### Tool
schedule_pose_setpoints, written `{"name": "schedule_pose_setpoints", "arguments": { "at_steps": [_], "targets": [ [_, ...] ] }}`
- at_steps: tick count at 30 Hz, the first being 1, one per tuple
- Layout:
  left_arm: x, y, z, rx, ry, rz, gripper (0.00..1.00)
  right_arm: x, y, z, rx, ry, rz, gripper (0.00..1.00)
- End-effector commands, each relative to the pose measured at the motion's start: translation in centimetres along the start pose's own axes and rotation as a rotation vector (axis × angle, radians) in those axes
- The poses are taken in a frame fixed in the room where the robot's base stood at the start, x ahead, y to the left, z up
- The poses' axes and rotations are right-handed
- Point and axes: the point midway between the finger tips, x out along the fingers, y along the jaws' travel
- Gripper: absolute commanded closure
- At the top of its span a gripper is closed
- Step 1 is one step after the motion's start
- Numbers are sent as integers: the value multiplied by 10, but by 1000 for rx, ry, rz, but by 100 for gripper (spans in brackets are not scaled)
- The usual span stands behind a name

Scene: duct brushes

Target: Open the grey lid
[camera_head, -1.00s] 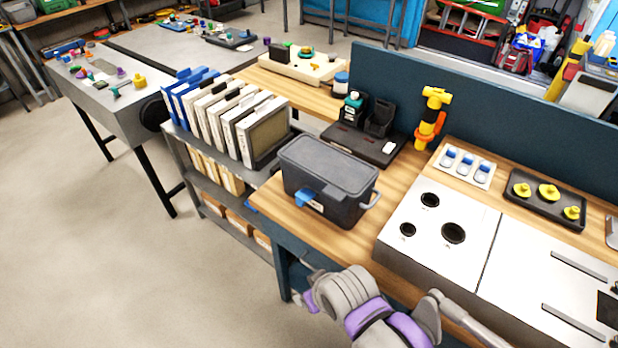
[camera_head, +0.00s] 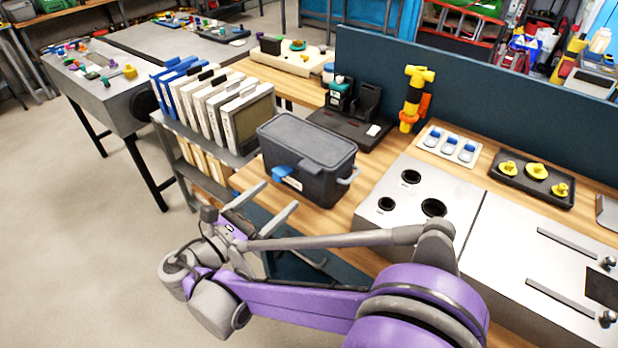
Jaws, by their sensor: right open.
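The grey lid (camera_head: 308,139) lies shut on top of a dark grey box (camera_head: 325,183) on the wooden bench. My left gripper is not in view.
A rack of upright binders (camera_head: 213,107) stands left of the box. Behind it is a black charger tray (camera_head: 352,129). A metal panel with round holes (camera_head: 412,198) lies to the right. A dark blue partition (camera_head: 440,95) closes the bench's back. Open floor (camera_head: 80,240) is at left.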

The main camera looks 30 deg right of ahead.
Motion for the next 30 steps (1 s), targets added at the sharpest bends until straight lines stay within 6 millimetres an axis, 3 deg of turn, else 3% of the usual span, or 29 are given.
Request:
{"name": "schedule_pose_setpoints", "arguments": {
  "at_steps": [18,30],
  "targets": [
    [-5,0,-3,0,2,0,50,96,0,2,-3,-3,-3,0],
    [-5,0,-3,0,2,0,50,107,0,1,-2,-2,0,0]
  ]
}}
